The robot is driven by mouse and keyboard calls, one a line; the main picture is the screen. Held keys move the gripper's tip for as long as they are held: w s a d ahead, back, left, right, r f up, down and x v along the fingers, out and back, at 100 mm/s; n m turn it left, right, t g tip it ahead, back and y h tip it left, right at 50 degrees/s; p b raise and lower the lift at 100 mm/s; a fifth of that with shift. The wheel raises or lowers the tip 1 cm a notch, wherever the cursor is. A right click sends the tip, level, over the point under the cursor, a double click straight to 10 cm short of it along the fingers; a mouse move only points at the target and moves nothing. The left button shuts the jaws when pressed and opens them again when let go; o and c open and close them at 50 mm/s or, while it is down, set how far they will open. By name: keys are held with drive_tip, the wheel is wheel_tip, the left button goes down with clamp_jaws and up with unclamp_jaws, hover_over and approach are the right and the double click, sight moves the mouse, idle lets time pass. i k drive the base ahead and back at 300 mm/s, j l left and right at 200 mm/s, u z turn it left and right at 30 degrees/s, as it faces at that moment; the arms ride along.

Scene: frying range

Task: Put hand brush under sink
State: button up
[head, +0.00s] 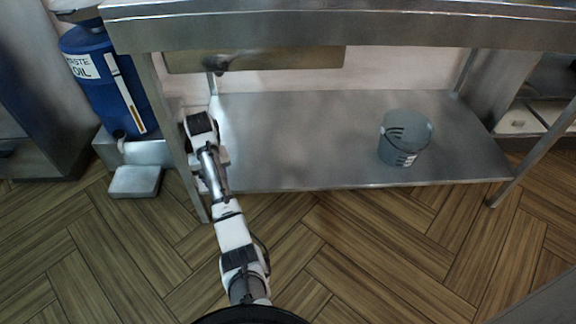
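I see no hand brush that I can make out. The sink's steel underside (290,60) shows beneath the counter, with a dark fitting below its left end. My arm reaches forward from the bottom of the head view to the table's front left leg. Its far end is at the left end of the shelf. The fingers of my gripper cannot be made out there, and whether it holds anything is hidden.
A grey bucket (405,138) stands on the shelf's right half. The shelf's middle is clear. A blue waste oil drum (112,85) stands left of the table, above a grey pedal-like block (135,181). Table legs (178,150) bound the shelf. The wooden floor (350,240) in front is free.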

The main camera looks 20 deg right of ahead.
sight(352, 162)
drive_tip(key=i+l+z, duration=0.65)
drive_tip(key=i+l, duration=0.2)
